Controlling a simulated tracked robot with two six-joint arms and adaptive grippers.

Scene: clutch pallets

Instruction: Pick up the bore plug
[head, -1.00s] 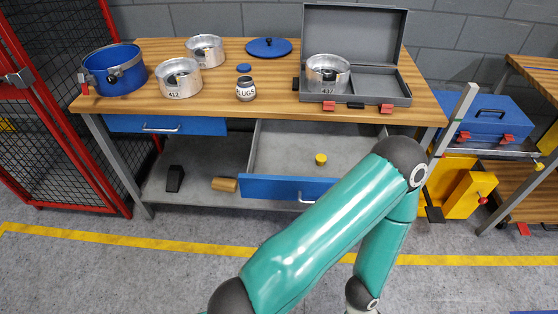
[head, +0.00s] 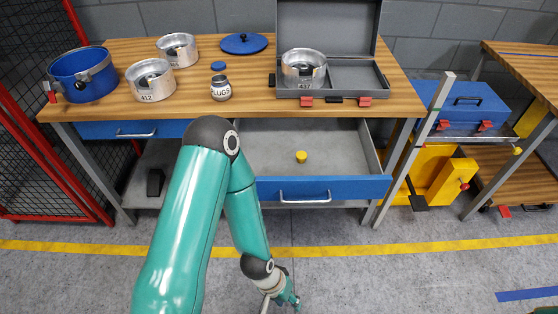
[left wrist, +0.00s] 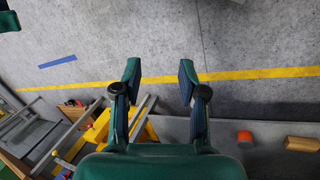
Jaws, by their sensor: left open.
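A small yellow cylinder (head: 301,157), which looks like the bore plug, stands in the open drawer (head: 324,188) under the bench. A jar marked PLUGS (head: 221,89) stands on the bench top; its contents cannot be made out. My left gripper (head: 287,300) hangs low over the floor in front of the bench, well apart from the drawer and the yellow cylinder. In the left wrist view my left gripper (left wrist: 160,76) has its fingers spread, with nothing between them.
On the bench (head: 110,105) are several metal housings, a blue pot (head: 85,76), a blue lid (head: 244,43) and an open grey case (head: 347,92). An orange cylinder (left wrist: 245,138) and a wooden block (left wrist: 302,144) show in the left wrist view. Red mesh fencing stands left.

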